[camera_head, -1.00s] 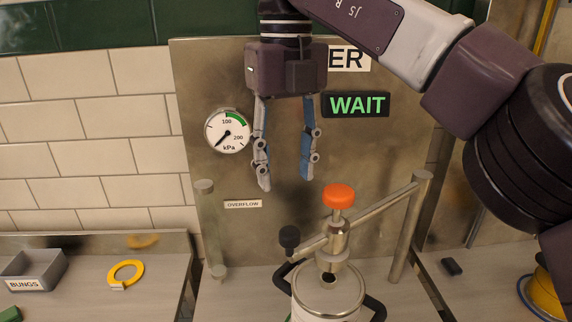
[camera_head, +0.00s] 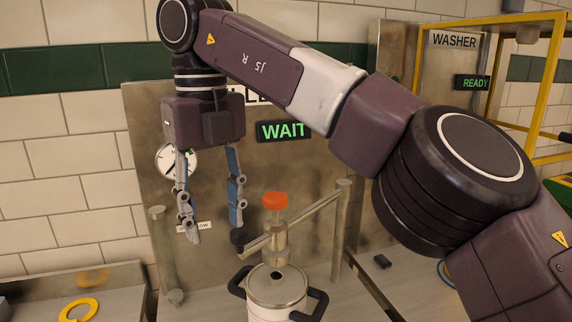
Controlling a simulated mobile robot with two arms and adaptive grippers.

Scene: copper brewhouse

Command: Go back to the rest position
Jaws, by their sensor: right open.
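My right gripper (camera_head: 215,228) hangs fingers down in front of the steel back panel, open and empty. It is to the left of and above a steel keg (camera_head: 277,290) with black side handles. A fitting with an orange-red cap (camera_head: 275,200) stands upright on top of the keg. The gripper is apart from the cap in the picture. My right arm (camera_head: 330,90) crosses the view from the lower right to the upper left. My left gripper is not in view.
A round pressure gauge (camera_head: 172,162) is partly behind the fingers. A green WAIT display (camera_head: 284,130) is on the panel. A yellow ring (camera_head: 78,310) lies on the left counter. A yellow-framed washer (camera_head: 480,60) shows READY at the right. A small black block (camera_head: 382,261) lies on the right counter.

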